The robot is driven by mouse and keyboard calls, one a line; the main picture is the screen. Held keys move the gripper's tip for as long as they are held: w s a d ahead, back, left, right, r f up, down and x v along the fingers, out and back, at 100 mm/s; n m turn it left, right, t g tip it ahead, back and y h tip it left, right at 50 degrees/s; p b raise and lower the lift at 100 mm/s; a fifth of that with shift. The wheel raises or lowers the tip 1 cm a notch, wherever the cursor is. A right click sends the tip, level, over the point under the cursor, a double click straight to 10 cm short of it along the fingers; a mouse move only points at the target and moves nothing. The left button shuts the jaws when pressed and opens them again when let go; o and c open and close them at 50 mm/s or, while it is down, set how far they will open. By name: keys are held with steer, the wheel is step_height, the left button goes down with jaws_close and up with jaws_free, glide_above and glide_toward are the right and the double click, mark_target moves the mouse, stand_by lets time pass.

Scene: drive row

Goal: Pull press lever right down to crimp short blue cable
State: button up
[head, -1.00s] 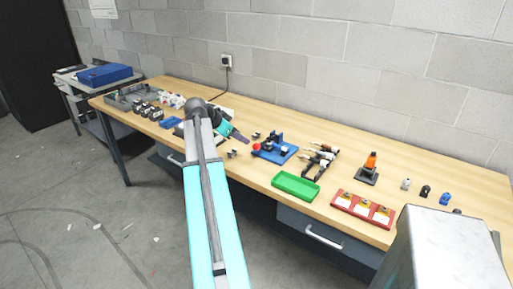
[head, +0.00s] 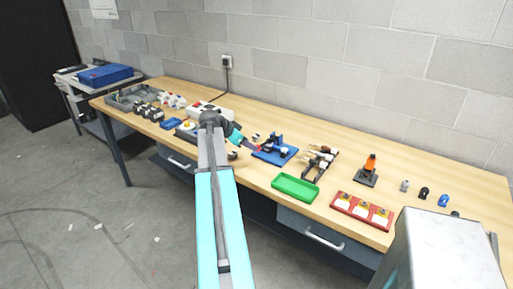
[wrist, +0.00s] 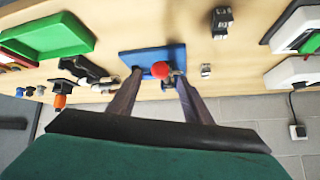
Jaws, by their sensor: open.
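The press has a blue base plate (head: 275,156) and stands mid-bench in the head view. It also shows in the wrist view as a blue plate (wrist: 140,56). The lever's red ball knob (wrist: 160,69) appears between my two dark fingers in the wrist view. My gripper (wrist: 158,78) is open, with one finger on each side of the knob; I cannot tell whether either touches it. In the head view my gripper (head: 254,145) is at the left side of the press and hides the knob. I cannot make out a short blue cable in the press.
A green tray (head: 295,188) and a tool rack (head: 320,162) are right of the press. Farther right are a red holder (head: 362,210) and an orange-topped stand (head: 368,172). A white-and-red box (head: 208,108) stands behind my arm. The block wall is behind the bench.

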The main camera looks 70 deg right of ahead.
mark_target(266, 142)
steer(key=shift+p+x, duration=0.85)
steer(key=shift+x, duration=2.75)
steer(key=shift+c, duration=0.2)
jaws_close()
